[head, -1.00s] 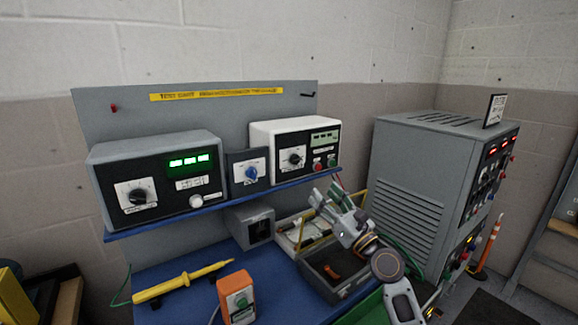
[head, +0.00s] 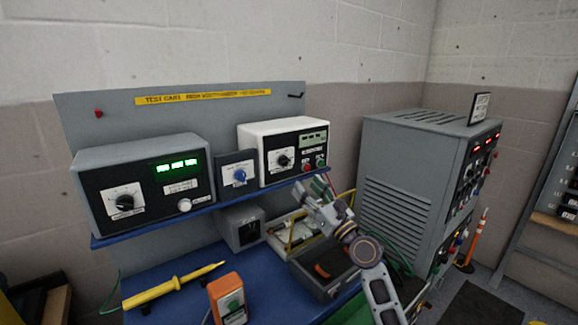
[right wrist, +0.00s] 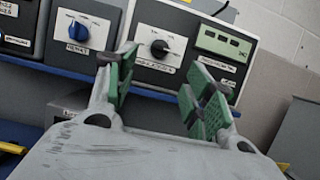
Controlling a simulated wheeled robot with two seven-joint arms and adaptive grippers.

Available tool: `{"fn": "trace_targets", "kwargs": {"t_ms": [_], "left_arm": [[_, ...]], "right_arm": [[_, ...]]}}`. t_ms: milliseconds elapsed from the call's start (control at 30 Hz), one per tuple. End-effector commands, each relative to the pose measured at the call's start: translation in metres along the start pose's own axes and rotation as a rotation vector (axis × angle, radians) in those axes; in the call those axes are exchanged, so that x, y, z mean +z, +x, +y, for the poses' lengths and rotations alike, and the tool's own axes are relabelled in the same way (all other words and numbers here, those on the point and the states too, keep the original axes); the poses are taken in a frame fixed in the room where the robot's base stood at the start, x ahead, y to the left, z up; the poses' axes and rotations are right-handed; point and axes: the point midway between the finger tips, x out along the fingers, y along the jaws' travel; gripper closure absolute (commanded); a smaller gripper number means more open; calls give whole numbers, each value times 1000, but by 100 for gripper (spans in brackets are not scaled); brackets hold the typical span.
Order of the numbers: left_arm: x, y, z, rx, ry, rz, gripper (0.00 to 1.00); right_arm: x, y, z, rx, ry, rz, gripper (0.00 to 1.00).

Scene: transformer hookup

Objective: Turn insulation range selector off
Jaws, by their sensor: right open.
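Three rotary selectors sit in a row on the blue shelf's instruments, and their labels are too small to read surely. A black knob (head: 283,161) is on the white-cased meter (head: 247,137) at right; it also shows in the right wrist view (right wrist: 160,48). A blue knob (head: 239,175) is on the small middle box, and a larger black knob (head: 124,202) is on the grey meter at left. My right gripper (head: 313,194) is open and empty, below and in front of the white meter. In the right wrist view its green-padded fingers (right wrist: 160,92) are spread below the black knob, apart from it. My left gripper is out of view.
The blue shelf edge (head: 160,224) runs under the instruments. Below it are an open grey box (head: 312,278), a yellow probe (head: 165,288) and an orange device (head: 227,298). A large grey cabinet (head: 396,190) stands at right. Space before the meter faces is clear.

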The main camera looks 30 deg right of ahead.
Motion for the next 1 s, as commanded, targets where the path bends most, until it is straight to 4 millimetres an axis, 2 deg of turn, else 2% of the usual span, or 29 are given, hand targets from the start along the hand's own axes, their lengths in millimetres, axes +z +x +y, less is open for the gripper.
{"fn": "trace_targets", "kwargs": {"t_ms": [433,567,800,1000], "left_arm": [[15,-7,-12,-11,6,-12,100],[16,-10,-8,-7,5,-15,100],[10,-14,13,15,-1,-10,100],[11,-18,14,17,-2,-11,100]], "right_arm": [[1,39,0,1,1,-1,48],[1,50,0,0,0,-1,48],[1,71,0,0,1,-1,48],[1,88,0,0,0,-1,48]]}}
